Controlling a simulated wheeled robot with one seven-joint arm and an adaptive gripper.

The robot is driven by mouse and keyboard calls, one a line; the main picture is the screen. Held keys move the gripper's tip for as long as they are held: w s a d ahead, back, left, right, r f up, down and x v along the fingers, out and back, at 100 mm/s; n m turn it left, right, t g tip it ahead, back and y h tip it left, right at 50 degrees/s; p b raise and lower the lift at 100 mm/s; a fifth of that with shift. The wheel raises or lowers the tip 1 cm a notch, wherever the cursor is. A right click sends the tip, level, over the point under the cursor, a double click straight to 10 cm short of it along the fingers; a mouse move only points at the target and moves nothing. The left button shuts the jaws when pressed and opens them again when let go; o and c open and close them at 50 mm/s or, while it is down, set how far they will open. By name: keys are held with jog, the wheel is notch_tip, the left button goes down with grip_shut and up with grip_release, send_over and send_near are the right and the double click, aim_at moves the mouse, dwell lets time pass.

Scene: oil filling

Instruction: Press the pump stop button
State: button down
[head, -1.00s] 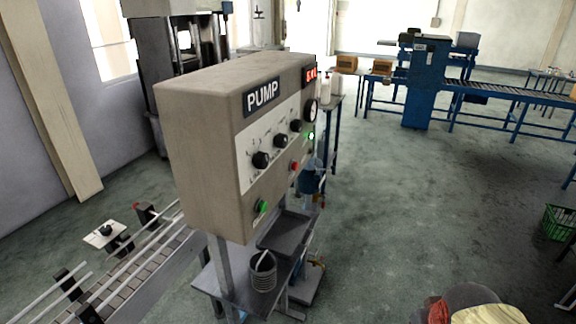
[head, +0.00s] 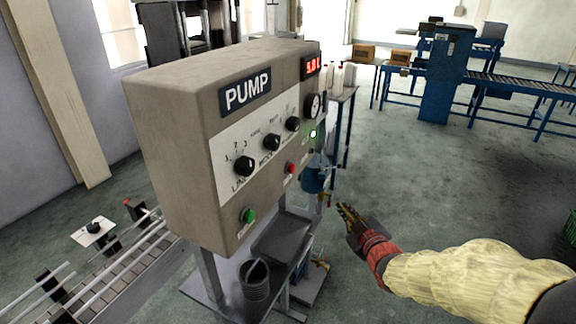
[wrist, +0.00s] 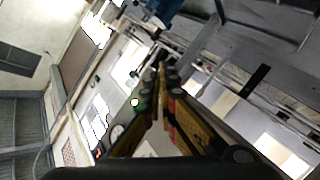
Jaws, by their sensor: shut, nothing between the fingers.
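The beige pump box (head: 165,160) stands on a metal frame at the left centre of the head view, with a "PUMP" label (head: 246,92). Its front carries a green button (head: 248,216) at the lower left and a red button (head: 291,168) to the right of it. A green lamp (head: 313,134) is lit near the right edge. My gripper (head: 345,210) is shut and empty, to the right of the box and apart from it. In the wrist view my gripper (wrist: 163,75) shows its fingers together; the buttons cannot be made out clearly there.
Three black knobs (head: 244,166), a gauge (head: 313,105) and a red display (head: 313,65) are on the panel. A blue pump valve (head: 314,178) hangs beside the box. A conveyor (head: 110,270) lies at left.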

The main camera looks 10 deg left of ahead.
aim_at(292, 169)
jog(key=a+r+n+t+y, duration=0.2)
jog(key=a+r+n+y, duration=0.1)
jog(key=r, duration=0.5)
jog(key=shift+w+r, duration=0.25)
jog(key=shift+a, duration=0.15)
jog(key=w+a, duration=0.3)
jog(key=a, duration=0.5)
jog(key=shift+w+a+b, duration=0.25)
jog(key=shift+a+b, duration=0.75)
jog(key=shift+b, duration=0.05)
dwell(2.0)
jog(key=shift+d, duration=0.15)
jog(key=shift+s+d+b, duration=0.35)
jog(key=shift+d+b, duration=0.05)
jog(key=shift+d, duration=0.4)
